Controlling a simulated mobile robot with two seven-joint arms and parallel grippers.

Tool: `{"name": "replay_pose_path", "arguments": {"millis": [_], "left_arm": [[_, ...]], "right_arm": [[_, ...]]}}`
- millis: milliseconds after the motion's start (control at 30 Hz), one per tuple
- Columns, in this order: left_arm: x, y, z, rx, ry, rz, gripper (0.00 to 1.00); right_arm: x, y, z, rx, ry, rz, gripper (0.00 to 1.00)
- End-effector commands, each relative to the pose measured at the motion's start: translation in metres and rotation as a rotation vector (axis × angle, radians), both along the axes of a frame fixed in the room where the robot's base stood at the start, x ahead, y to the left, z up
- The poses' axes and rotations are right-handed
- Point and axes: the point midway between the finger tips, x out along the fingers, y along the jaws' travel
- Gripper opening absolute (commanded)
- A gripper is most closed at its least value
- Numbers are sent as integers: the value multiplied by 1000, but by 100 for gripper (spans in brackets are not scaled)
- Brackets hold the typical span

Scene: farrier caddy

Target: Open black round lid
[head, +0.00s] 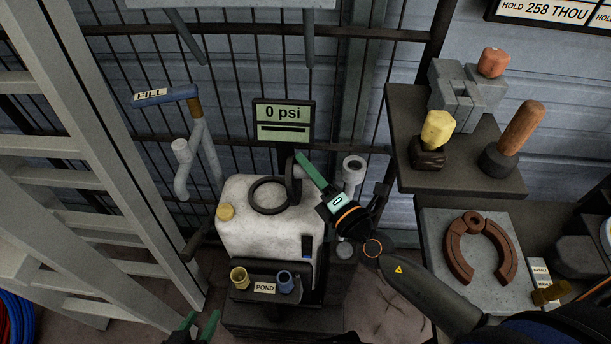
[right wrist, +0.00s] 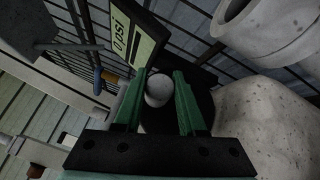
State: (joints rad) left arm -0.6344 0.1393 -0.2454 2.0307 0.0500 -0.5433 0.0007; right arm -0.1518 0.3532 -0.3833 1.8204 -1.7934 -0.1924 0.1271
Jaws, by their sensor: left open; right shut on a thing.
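The white tank (head: 240,235) stands in the middle of the head view, with a dark round rim (head: 256,200) on its top. At the rim's right edge a dark, lid-like piece with a grey knob (head: 298,172) stands up at my right gripper's tips. In the right wrist view, my right gripper (right wrist: 157,88) is shut on this round grey knob, with the black round lid (right wrist: 203,100) behind it. The fingers hide part of the lid. My left gripper (head: 200,322) is open and empty at the bottom edge, apart from the tank.
A yellow cap (head: 226,212) sits on the tank's left. A 0 psi display (head: 284,122) stands close behind. A shelf labelled POND (head: 264,288) holds two small cups in front. Grey pipes and a FILL handle (head: 166,96) are left; tool shelves (head: 405,130) are right.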

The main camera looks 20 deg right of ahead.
Motion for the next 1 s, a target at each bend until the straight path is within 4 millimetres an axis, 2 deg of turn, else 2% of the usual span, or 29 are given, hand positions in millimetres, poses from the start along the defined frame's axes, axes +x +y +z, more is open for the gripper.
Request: {"name": "replay_pose_path", "arguments": {"millis": [33, 167, 567, 600, 800, 1000], "left_arm": [[1, 0, -10, -1, -4, -1, 50], [-1, 0, -15, 0, -4, -2, 50], [-5, 4, -14, 8, 1, -3, 50], [-5, 4, -14, 8, 1, -3, 50], [-5, 4, -15, 7, 0, -1, 50], [-5, 5, -16, 9, 4, -1, 50]], "right_arm": [[-1, -4, -10, 1, -4, -6, 0], [-3, -9, -10, 12, -7, -5, 0], [-5, -12, -10, 11, -2, -3, 0], [-5, -12, -10, 11, -2, -3, 46], [-5, -11, -8, 16, -3, -2, 69], [-4, -10, -7, 17, -6, -2, 69]]}}
